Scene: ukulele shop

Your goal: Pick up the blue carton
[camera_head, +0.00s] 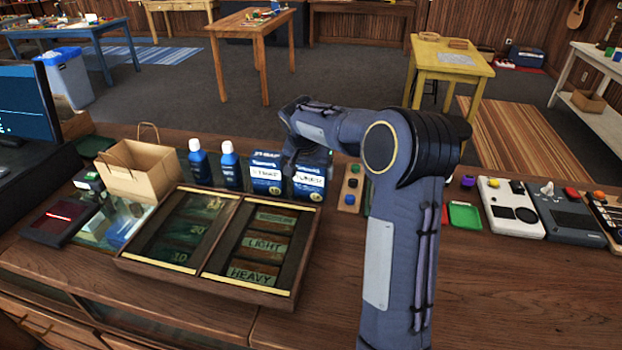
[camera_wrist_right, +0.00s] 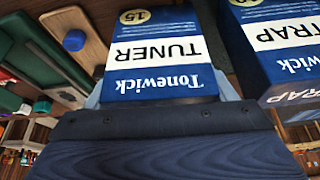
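Two blue-and-white cartons stand upright side by side on the counter. The right one is the tuner carton (camera_head: 310,187), partly covered by my right arm; the left one is the strap carton (camera_head: 266,174). My right gripper (camera_head: 303,158) is at the top of the tuner carton. In the right wrist view, the tuner carton (camera_wrist_right: 158,50) appears upside down between the pale blue fingers of the gripper (camera_wrist_right: 160,92). Whether the fingers press on it cannot be told. The strap carton (camera_wrist_right: 275,45) is close beside it. My left gripper is not in view.
Two blue bottles (camera_head: 199,163) and a paper bag (camera_head: 139,168) stand left of the cartons. A wooden tray with compartments (camera_head: 207,278) lies in front. A wooden board with coloured knobs (camera_head: 349,198) is just right. The front right counter is bare.

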